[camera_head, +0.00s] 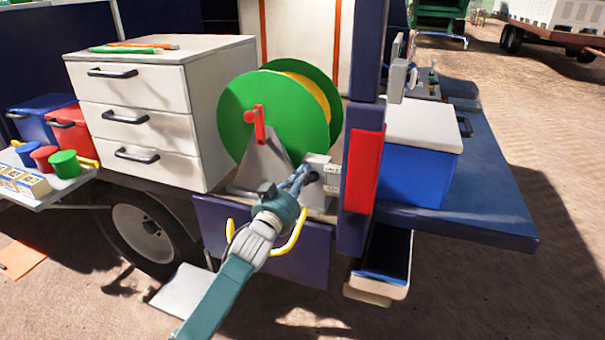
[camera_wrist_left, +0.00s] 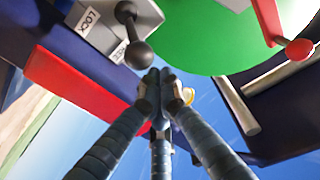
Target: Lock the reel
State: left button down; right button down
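The reel (camera_head: 275,115) has green side discs, a yellow drum and a red crank handle (camera_head: 256,123). It stands on a grey bracket beside the white drawer cabinet. To its right is a light grey lock box (camera_head: 318,190) with labels. In the left wrist view, the dark lever (camera_wrist_left: 137,52) with a round knob is on this box. One label (camera_wrist_left: 88,22) reads LOCK; the knob is beside the other, partly hidden label. My left gripper (camera_head: 302,172) is at the box, also seen in the wrist view (camera_wrist_left: 158,78). Its fingertips are together just below the knob, holding nothing visible; contact is unclear.
A red panel (camera_head: 364,170) on a blue post stands right of the box. Beyond it is a blue cooler (camera_head: 415,160) with a white lid. The drawer cabinet (camera_head: 150,110) is at left, with buckets on a side shelf. Open ground lies in front.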

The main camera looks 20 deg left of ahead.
pick_arm(q)
jog(key=shift+f, duration=0.15)
jog(key=shift+s+f, duration=0.2)
